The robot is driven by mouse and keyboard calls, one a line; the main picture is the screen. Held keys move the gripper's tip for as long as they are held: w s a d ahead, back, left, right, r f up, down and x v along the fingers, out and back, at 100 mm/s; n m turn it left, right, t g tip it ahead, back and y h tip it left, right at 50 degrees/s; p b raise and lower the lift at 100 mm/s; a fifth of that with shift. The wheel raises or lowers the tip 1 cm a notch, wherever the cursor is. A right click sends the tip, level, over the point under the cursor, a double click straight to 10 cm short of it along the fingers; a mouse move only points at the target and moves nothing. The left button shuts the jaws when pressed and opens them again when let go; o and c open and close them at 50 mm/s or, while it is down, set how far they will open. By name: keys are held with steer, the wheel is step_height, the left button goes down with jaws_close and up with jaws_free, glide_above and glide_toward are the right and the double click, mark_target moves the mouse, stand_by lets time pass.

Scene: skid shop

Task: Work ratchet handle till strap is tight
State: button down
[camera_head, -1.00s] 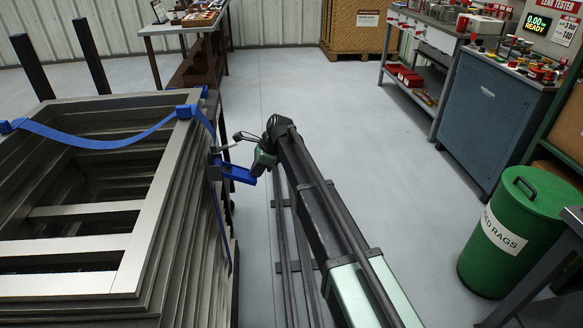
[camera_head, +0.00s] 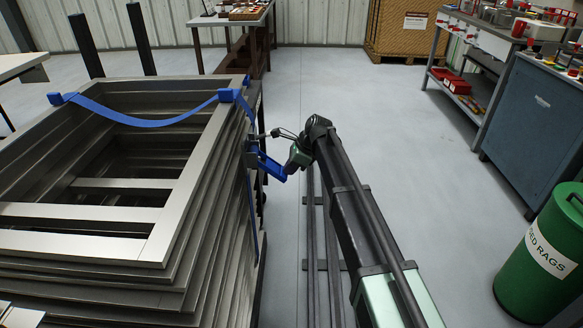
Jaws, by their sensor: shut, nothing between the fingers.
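A blue strap (camera_head: 150,122) runs over the top of a stack of grey metal frames (camera_head: 190,200) and sags in a slack curve between two blue corner pieces (camera_head: 229,95). It continues down the stack's right side. The blue ratchet handle (camera_head: 270,167) sticks out from that side, tilted down to the right. My gripper (camera_head: 282,160) is at the handle's outer end, shut with nothing between its fingers. The fingertips are small and partly hidden, so I cannot tell whether they touch the handle.
Two dark posts (camera_head: 86,46) stand behind the stack. A table with small parts (camera_head: 200,21) is at the back. A blue cabinet (camera_head: 535,125) and a green rag bin (camera_head: 540,255) stand at the right. The floor (camera_head: 400,130) between is clear.

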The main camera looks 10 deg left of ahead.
steer(key=shift+s+a+f, duration=0.1)
steer(key=shift+s+f, duration=0.05)
steer(key=shift+s, duration=0.1)
steer(key=d+f+p+v, duration=0.1)
steer(key=d+p+v, duration=0.1)
steer(key=p+v, duration=0.9)
step_height(320, 180, up, 2)
steer(key=shift+w+d+r, duration=0.15)
steer(key=shift+w+d, duration=0.2)
steer(key=shift+d, duration=0.65)
steer(key=a+r+h+p, duration=0.5)
steer(key=a+r+p, duration=0.3)
steer(key=r+p, duration=0.4)
steer(key=p, duration=0.2)
steer(key=shift+s+a+h+p, duration=0.25)
steer(key=shift+a+h+p, duration=0.05)
steer(key=shift+a+h, duration=0.1)
